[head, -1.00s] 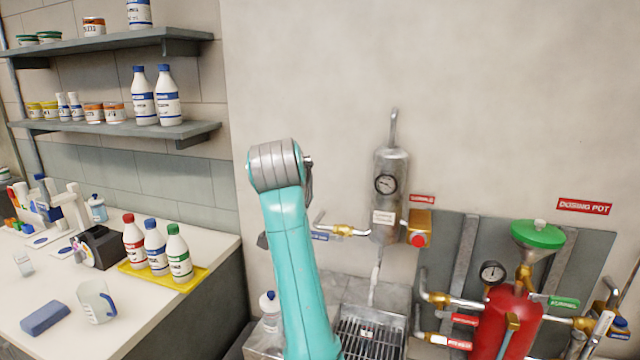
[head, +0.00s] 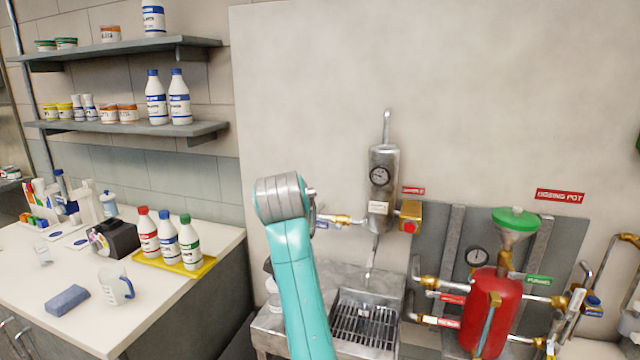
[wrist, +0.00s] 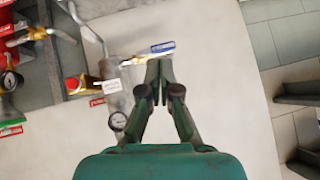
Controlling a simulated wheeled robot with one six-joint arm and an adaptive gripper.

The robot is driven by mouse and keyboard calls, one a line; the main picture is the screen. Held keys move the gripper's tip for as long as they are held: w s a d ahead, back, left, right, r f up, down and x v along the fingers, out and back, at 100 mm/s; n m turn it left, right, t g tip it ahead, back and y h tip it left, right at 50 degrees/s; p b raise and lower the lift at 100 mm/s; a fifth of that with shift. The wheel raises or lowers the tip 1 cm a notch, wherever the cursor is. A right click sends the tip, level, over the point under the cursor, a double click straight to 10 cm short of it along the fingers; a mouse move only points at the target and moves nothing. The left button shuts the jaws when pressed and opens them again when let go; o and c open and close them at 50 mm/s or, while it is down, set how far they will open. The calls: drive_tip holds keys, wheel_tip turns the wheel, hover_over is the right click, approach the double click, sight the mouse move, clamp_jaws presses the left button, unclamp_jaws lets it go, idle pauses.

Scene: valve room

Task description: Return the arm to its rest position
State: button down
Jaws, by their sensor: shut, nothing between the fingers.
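My gripper (wrist: 159,82) shows in the wrist view with its two dark fingers together at the tips and nothing between them. It points toward the pale wall, with a steel cylinder and brass valve (wrist: 142,60) beyond it. In the head view my teal arm rises from the bottom centre to a grey joint. My gripper is hidden behind that joint in the head view. The arm stands in front of the wall, left of the steel cylinder (head: 383,190) with its gauge.
A red dosing pot (head: 487,310) with a green funnel (head: 516,220) and brass valves stands at the right. A drain sink (head: 362,322) lies low in the centre.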

drive_tip(key=s+d+f+n+t, duration=0.15)
drive_tip(key=d+f, duration=0.25)
drive_tip(key=f, duration=0.8)
drive_tip(key=s+d+f+n+g, duration=0.1)
drive_tip(key=s+d+f, duration=0.2)
drive_tip(key=f, duration=0.8)
drive_tip(key=s+d+f+n+t+y, duration=0.1)
drive_tip(key=s+d+f, duration=0.3)
drive_tip(key=s+f, duration=0.4)
drive_tip(key=s+d+f+t, duration=0.1)
drive_tip(key=s+d+f, duration=0.3)
drive_tip(key=s+f, duration=0.45)
drive_tip(key=s+d+f+n+t, duration=0.1)
drive_tip(key=s+d, duration=0.2)
drive_tip(key=s, duration=0.8)
drive_tip(key=s+d+f, duration=0.1)
drive_tip(key=s+d, duration=0.1)
drive_tip(key=s, duration=0.9)
drive_tip(key=s+d+r+t, duration=0.1)
drive_tip(key=s+r, duration=0.5)
drive_tip(key=s, duration=0.3)
drive_tip(key=s+d+r, duration=0.1)
drive_tip(key=s+r, duration=0.5)
drive_tip(key=s, duration=0.4)
drive_tip(key=shift+d+r+t, duration=0.25)
drive_tip(key=shift+d+t, duration=0.1)
drive_tip(key=shift+d, duration=0.05)
